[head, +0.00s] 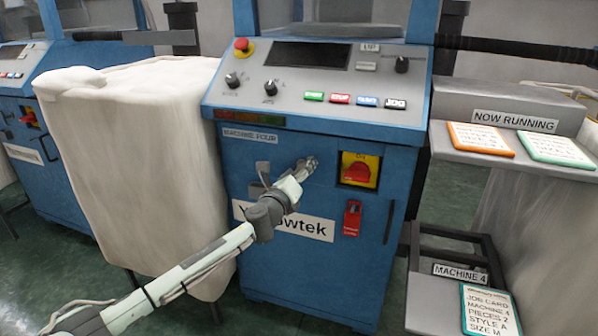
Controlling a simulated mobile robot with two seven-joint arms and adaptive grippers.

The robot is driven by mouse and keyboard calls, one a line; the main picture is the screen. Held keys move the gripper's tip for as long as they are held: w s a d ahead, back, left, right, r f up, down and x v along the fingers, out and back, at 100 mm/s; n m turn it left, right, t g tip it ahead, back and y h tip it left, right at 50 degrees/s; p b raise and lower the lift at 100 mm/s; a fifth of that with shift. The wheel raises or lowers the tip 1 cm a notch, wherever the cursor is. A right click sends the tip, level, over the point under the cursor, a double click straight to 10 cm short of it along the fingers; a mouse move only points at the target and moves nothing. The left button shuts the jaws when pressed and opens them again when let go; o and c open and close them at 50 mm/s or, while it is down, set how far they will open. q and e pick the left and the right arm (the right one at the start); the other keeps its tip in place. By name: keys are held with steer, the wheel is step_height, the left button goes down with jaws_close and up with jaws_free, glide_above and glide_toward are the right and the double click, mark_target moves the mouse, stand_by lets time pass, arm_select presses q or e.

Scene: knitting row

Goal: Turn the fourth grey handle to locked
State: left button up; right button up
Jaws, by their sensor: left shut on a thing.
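Machine four is a blue cabinet (290,268) with the label MACHINE FOUR (250,135) on its front. A small grey handle (262,168) sits on the cabinet front below that label, partly hidden behind my left wrist. My left gripper (312,162) is in front of the cabinet, right of the handle's visible part and left of the yellow switch plate. It is shut on the handle; its fingers hide the part they hold. I cannot tell the handle's exact angle. My right gripper is not in view.
A red switch (358,172) on a yellow plate and a red tag (352,218) are just right of my gripper. A cream cloth-covered block (140,160) stands close at left. A shelf with cards (480,139) is at right.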

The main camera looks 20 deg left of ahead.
arm_select(q)
steer(key=n, duration=0.3)
steer(key=shift+n, duration=2.5)
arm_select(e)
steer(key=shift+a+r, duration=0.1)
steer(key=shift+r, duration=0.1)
arm_select(q)
steer(key=shift+r, duration=0.1)
steer(key=shift+c, duration=0.3)
steer(key=o, duration=1.2)
steer(key=shift+o, duration=0.2)
